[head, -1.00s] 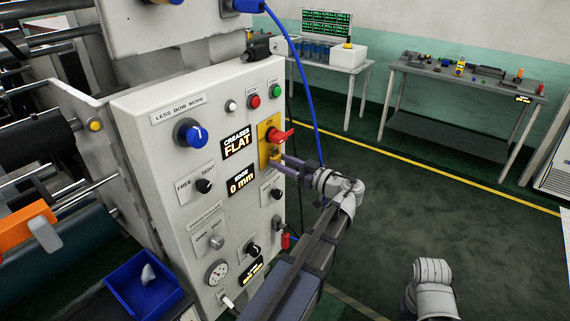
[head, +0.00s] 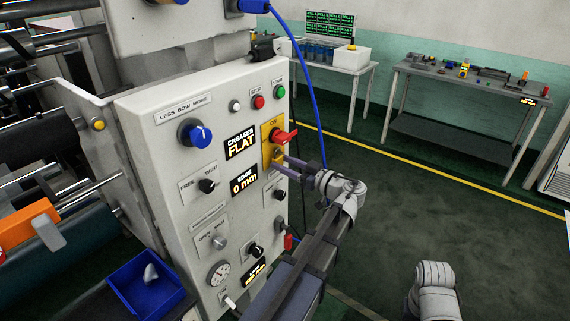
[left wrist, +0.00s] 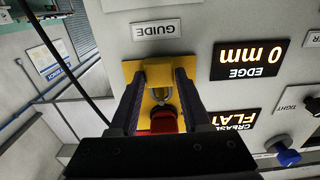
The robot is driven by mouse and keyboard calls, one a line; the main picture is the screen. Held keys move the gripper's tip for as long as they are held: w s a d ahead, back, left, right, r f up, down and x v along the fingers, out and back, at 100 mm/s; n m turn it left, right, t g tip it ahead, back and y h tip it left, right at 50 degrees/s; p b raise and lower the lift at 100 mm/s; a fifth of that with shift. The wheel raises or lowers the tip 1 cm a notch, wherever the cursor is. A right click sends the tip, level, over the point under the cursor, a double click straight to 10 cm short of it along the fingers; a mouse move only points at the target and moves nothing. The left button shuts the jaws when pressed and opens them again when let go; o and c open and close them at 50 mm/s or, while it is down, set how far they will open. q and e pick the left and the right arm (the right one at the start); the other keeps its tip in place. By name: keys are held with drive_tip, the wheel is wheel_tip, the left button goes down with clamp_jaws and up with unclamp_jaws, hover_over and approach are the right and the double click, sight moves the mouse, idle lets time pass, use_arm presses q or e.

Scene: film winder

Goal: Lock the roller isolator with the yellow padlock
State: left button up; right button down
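The roller isolator is a yellow plate (head: 267,131) with a red handle (head: 284,136) on the right side of the grey control panel. The yellow padlock (left wrist: 160,74) is at the plate, its body between my left fingertips, its metal shackle towards the red handle (left wrist: 163,120). In the head view the padlock (head: 278,157) is small beside the fingertips. My left gripper (head: 283,165) reaches in from the right of the panel; in the left wrist view its fingers (left wrist: 160,80) flank the padlock and appear closed on its sides. Whether the shackle is through the isolator is unclear. My right gripper is out of view.
Knobs and lit displays cover the panel (head: 205,160) around the isolator. A blue cable (head: 313,80) hangs behind my left gripper. A blue bin (head: 150,285) is at lower left. Benches (head: 470,80) stand at the back wall, with open floor in front.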

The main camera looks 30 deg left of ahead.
use_arm(q)
drive_tip(key=o, duration=0.4)
drive_tip(key=shift+o, duration=0.2)
drive_tip(key=d, duration=0.7)
drive_tip(key=shift+s+d, duration=0.35)
drive_tip(key=shift+d, duration=0.05)
